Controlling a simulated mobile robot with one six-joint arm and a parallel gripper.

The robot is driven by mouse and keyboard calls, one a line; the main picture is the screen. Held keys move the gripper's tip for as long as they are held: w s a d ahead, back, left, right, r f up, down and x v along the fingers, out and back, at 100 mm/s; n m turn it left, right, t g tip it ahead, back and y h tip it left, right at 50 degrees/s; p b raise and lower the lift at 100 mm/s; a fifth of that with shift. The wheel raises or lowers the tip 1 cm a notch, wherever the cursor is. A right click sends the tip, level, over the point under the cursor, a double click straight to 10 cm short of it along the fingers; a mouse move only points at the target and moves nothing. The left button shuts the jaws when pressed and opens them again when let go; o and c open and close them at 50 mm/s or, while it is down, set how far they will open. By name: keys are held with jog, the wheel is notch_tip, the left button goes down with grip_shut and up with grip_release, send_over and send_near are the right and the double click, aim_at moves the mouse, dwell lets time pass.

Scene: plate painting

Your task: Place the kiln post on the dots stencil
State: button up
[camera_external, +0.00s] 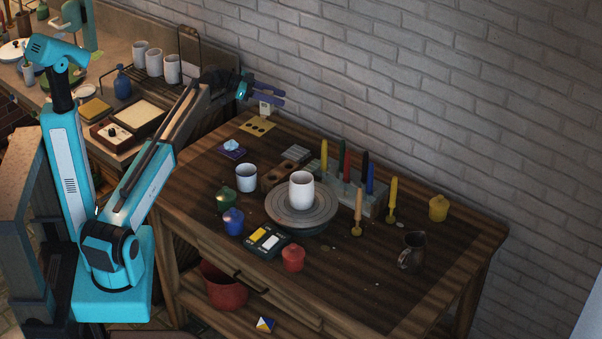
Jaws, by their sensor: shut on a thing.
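My gripper (273,94) is at the far left end of the wooden table, its fingers shut on the kiln post (265,108), a small pale block. The post hangs just under the fingers, near the back edge of the table. The dots stencil (249,123), a yellow card with dark dots, lies flat on the table just below and left of the post in the picture. I cannot tell whether the post is over the card's far edge or beyond it, or how high it is above it.
A purple cloth or dish with a pale lump (232,147) lies in front of the stencil. Grey blocks (296,153) are to its right. A white cup (301,190) stands on the turntable (286,210). Paint pots and brushes fill the table's middle.

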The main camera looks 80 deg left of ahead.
jog(key=s+a+n+y, duration=0.1)
jog(key=s+a, duration=0.2)
jog(key=a, duration=0.4)
jog(key=shift+s, duration=0.2)
jog(key=p, duration=0.1)
send_over(267, 125)
notch_tip(267, 125, down, 6)
jog(key=shift+f, duration=0.15)
jog(key=shift+d, duration=0.1)
jog(key=shift+f, duration=1.85)
jog(key=shift+f, duration=0.2)
jog(key=o, duration=1.3)
jog(key=shift+c, duration=0.2)
